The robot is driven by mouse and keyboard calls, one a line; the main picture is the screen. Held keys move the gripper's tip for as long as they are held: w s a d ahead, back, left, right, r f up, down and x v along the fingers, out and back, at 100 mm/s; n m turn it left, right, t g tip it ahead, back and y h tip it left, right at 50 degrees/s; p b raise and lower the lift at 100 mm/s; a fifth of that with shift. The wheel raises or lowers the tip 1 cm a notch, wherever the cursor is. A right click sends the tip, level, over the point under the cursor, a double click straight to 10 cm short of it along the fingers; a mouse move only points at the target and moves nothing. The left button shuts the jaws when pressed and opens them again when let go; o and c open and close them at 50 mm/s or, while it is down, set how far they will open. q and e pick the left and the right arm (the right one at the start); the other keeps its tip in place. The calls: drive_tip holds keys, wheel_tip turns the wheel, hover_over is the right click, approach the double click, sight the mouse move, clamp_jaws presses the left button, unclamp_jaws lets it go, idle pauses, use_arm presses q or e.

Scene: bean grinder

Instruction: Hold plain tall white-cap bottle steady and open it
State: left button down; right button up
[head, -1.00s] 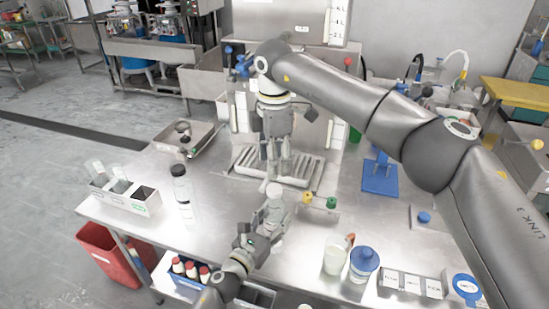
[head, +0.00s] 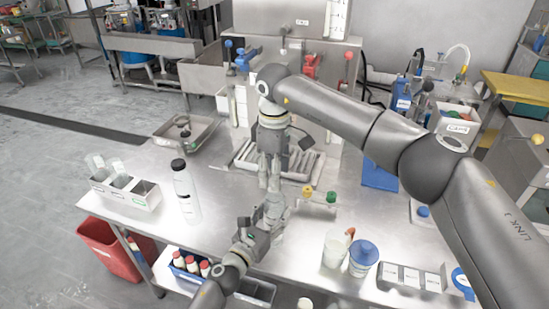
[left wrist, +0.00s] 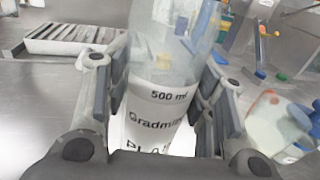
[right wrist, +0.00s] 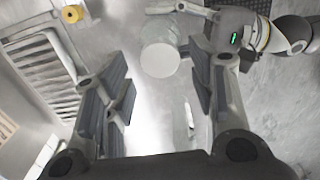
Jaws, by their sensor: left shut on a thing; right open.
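The plain tall white-cap bottle (head: 273,208) stands upright near the table's front, mostly hidden by my grippers in the head view. In the left wrist view its clear body and white label (left wrist: 158,105) fill the space between the fingers. My left gripper (head: 268,217) is shut around its body. My right gripper (head: 269,184) points down from above, at the bottle's top. In the right wrist view its fingers are open, and the round white cap (right wrist: 160,60) shows between and a little beyond them.
A black-capped bottle (head: 184,190) stands to the left, by a steel holder with clear cups (head: 143,199). A slotted drain tray (head: 299,168) lies behind. Bare table lies between the black-capped bottle and my grippers.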

drive_tip(key=shift+f, duration=1.25)
